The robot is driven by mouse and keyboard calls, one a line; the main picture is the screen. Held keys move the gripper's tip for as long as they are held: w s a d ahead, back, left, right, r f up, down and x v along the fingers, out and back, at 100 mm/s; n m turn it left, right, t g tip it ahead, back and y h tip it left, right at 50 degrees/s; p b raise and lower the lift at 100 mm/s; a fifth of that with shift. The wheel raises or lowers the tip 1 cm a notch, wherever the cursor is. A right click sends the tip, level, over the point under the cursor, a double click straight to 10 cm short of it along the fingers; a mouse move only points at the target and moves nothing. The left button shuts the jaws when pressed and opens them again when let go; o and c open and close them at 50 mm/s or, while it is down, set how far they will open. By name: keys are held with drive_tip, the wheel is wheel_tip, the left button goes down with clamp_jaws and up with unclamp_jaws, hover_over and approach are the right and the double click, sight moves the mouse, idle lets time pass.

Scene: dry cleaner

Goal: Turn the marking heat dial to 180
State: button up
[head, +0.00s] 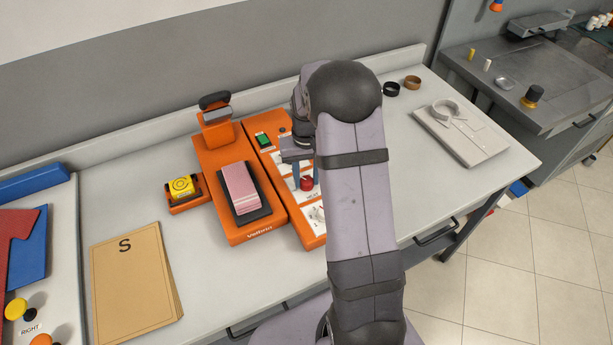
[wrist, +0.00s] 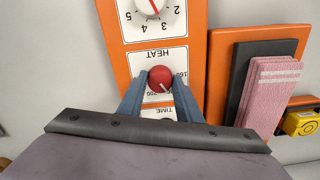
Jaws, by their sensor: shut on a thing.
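The heat dial is a round red knob (wrist: 161,78) on a white plate marked HEAT, upside down in the wrist view. Its white pointer line slants to the lower right, near the 200 print; 160 shows further right and up. The exact reading is too small to tell. In the head view the red knob (head: 307,184) sits on the orange panel, partly covered by my arm. My gripper (wrist: 160,80) has its blue-grey fingers on both sides of the knob, shut on it. The gripper (head: 306,183) points down at the panel in the head view.
A white dial (wrist: 152,5) with numbers sits beside the heat plate; a TIME plate (wrist: 160,112) is partly hidden by my gripper. The orange press (head: 215,160) with pink labels (head: 240,186) stands left. A yellow tape roll (head: 181,187) and brown envelopes (head: 130,280) lie further left.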

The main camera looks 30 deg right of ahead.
sight(306, 180)
drive_tip(key=shift+r, duration=0.1)
drive_tip(key=o, duration=1)
drive_tip(key=shift+o, duration=0.2)
drive_tip(key=shift+r+b, duration=1.15)
drive_tip(key=shift+r, duration=2.5)
drive_tip(key=s+a+f+n, duration=0.1)
drive_tip(key=s+a, duration=0.5)
drive_tip(key=s, duration=0.4)
drive_tip(key=s+a+f+n, duration=0.1)
drive_tip(key=s+a+n, duration=0.1)
drive_tip(key=s+a, duration=0.4)
drive_tip(key=s, duration=0.4)
drive_tip(key=shift+s+f, duration=0.3)
drive_tip(key=shift+f, duration=0.05)
